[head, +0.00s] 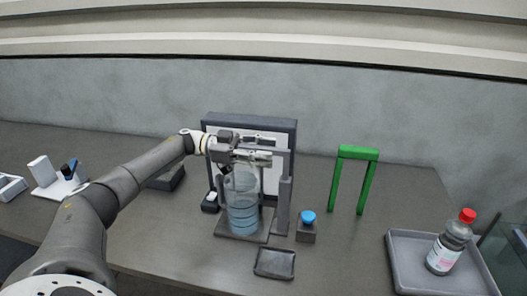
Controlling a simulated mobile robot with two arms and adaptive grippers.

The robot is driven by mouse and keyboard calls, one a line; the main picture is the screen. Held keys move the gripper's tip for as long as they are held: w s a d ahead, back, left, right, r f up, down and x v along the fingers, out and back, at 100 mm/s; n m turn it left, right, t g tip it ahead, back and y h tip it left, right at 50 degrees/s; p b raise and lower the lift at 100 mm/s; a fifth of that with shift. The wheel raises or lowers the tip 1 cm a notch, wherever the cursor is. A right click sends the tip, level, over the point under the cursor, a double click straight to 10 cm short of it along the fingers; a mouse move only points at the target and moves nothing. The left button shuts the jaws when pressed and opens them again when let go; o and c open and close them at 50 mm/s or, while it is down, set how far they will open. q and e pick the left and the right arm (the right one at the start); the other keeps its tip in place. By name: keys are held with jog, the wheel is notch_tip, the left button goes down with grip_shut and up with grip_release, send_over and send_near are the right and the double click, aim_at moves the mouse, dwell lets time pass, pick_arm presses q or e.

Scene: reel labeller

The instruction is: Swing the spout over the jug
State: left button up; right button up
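A clear, upright cylindrical vessel with blue bands, which looks like the jug (243,216), stands on a dark base plate in front of a grey-framed white panel. A grey upright post (284,203) stands just right of it. The spout cannot be told apart clearly from the grey parts above the vessel. My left arm reaches in from the left, and my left gripper (252,157) is over the top of the vessel, close to the post's upper end. Its fingers blend with the parts behind, so whether they are open or hold something is unclear. My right gripper is out of view.
A blue knob on a dark block (307,224) stands right of the post. A small dark tray (275,263) lies in front. A green arch (355,153) stands further right. A grey tray (408,283) holds a red-capped bottle (450,243). The table between arch and tray is clear.

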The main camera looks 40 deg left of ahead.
pick_arm(q)
jog(key=shift+r, duration=0.15)
jog(key=shift+s+a, duration=0.15)
jog(key=shift+a, duration=0.1)
jog(key=v, duration=1.1)
jog(key=shift+a, duration=0.25)
